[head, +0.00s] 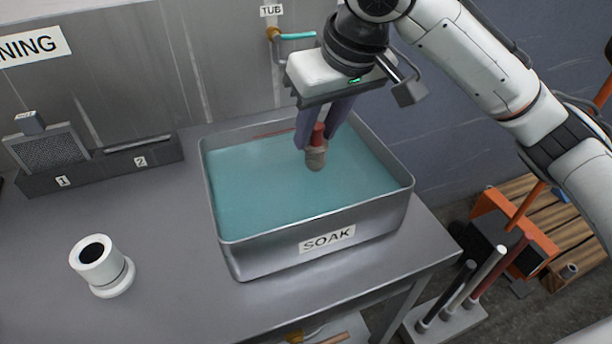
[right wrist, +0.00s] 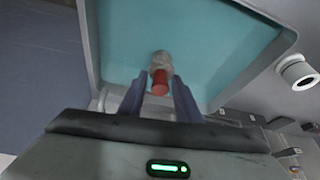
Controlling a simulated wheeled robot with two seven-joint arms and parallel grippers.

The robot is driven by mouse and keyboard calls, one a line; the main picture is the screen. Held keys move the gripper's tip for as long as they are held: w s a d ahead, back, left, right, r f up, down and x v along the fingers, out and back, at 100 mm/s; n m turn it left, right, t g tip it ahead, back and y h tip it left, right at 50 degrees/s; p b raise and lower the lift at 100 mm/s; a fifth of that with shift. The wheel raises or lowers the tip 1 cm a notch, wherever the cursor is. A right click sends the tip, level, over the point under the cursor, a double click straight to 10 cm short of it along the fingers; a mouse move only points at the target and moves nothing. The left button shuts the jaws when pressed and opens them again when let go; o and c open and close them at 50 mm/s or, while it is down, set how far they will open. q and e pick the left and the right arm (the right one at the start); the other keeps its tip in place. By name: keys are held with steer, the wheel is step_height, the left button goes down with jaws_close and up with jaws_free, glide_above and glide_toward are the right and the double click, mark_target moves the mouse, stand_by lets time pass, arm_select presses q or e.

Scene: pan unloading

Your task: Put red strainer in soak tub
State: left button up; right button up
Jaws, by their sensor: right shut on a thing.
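The red strainer (head: 316,157) has a red upper part and a greyish-tan rounded lower end. My right gripper (head: 318,128) is shut on its red part and holds it, lower end down, over the soak tub. The right wrist view also shows the strainer (right wrist: 160,78) between the two fingers, with the tub's water behind it. The soak tub (head: 290,262) is a grey metal basin labelled SOAK, filled with teal water. I cannot tell whether the strainer's tip touches the water. My left gripper is not in view.
A white cylindrical fitting (head: 103,268) stands on the metal bench left of the tub. A rack with slots marked 1 and 2 (head: 105,162) stands at the back left. A tap (head: 290,36) is on the wall behind. The bench front is clear.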

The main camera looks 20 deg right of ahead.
mark_target(317, 163)
steer(key=shift+f, duration=3.45)
steer(key=shift+f, duration=0.15)
steer(key=o, duration=1.1)
steer(key=v, duration=1.2)
steer(key=shift+s+p, duration=0.1)
steer(key=shift+p, duration=0.25)
